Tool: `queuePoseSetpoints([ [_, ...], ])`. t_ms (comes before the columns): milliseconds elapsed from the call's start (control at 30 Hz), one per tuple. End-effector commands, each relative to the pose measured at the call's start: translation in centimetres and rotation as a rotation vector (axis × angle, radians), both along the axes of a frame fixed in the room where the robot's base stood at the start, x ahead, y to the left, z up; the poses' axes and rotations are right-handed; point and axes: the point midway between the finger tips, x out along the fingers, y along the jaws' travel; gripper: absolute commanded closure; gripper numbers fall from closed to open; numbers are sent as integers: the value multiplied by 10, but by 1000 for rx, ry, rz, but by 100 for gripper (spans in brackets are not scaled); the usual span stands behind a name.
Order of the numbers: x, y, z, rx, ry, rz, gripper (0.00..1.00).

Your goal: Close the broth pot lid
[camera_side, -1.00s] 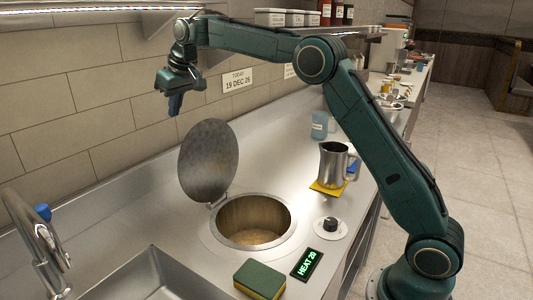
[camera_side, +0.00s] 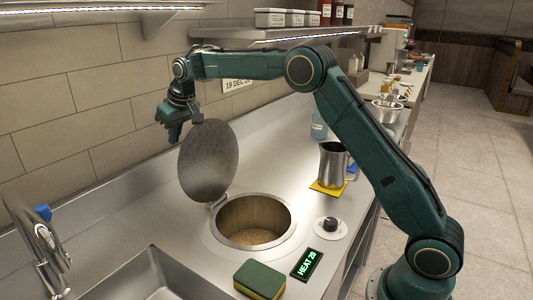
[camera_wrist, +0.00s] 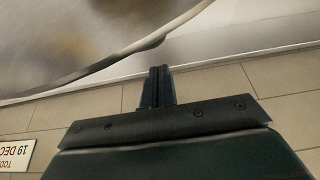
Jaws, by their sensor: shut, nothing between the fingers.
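The broth pot lid (camera_side: 208,163) is a round steel disc. It stands open, nearly upright, on a hinge at the back left of the broth pot (camera_side: 252,220), which is sunk in the counter with pale brown broth in it. My gripper (camera_side: 174,133) is shut and empty at the upper left edge of the lid, on its wall side. I cannot tell whether it touches the lid. In the wrist view my shut fingers (camera_wrist: 159,75) point toward the lid's rim, and the lid (camera_wrist: 80,40) fills the upper left.
A steel jug (camera_side: 332,165) stands on a yellow cloth right of the pot. A knob (camera_side: 330,225), a heat display (camera_side: 307,264) and a green-yellow sponge (camera_side: 259,280) lie in front. A sink (camera_side: 150,280) and tap (camera_side: 38,240) are at left. The tiled wall (camera_side: 90,100) is behind.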

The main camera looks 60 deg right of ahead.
Motion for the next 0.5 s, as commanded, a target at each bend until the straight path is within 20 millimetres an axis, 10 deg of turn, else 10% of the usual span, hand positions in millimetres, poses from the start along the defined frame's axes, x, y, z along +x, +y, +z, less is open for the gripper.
queuePoseSetpoints([
  [500, -22, -1, -2, 0, 0, -1, 100],
])
